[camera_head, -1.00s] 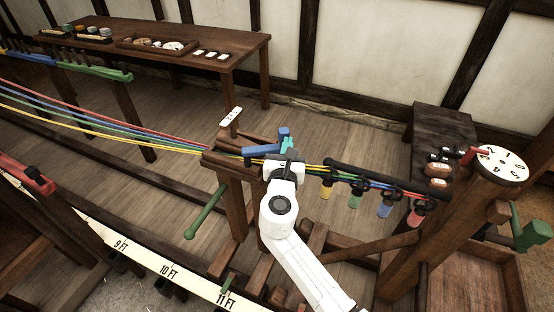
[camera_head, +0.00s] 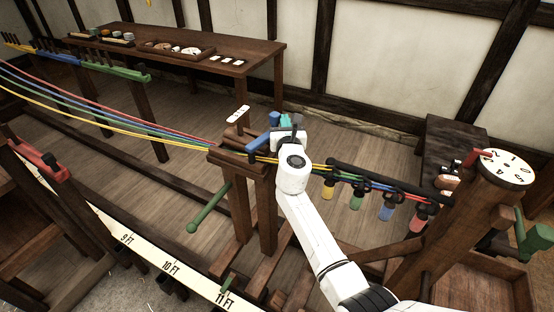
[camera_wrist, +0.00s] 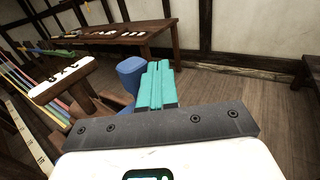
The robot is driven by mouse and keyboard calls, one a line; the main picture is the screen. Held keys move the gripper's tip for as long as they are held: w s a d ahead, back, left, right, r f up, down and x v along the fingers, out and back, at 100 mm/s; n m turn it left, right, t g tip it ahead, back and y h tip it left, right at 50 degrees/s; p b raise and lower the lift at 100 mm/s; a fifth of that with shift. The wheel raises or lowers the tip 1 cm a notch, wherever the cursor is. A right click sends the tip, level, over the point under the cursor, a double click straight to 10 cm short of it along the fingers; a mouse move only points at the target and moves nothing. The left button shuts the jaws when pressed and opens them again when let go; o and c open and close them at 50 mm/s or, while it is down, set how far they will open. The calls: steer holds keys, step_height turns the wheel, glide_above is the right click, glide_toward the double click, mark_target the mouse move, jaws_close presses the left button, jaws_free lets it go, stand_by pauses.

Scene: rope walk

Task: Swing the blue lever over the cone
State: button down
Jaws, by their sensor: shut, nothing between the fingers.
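The blue lever (camera_head: 262,141) lies over the top of the wooden post (camera_head: 237,156), its thick blue end pointing away towards the back wall. In the wrist view its rounded end (camera_wrist: 131,72) stands just left of my fingers. My gripper (camera_head: 285,121) has teal fingers, pressed together and empty, to the right of the lever end. In the wrist view the fingers (camera_wrist: 157,84) look very close to the lever; I cannot tell whether they touch. I cannot make out a cone clearly; my arm and the lever hide part of the post top.
Red, green, blue and yellow strands (camera_head: 110,124) run through the post to hooks with coloured weights (camera_head: 386,209) at the right. A green handle (camera_head: 208,209) juts from the post. A table (camera_head: 255,63) stands at the back.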

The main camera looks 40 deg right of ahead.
steer(key=shift+w+b, duration=0.3)
steer(key=shift+w, duration=0.6)
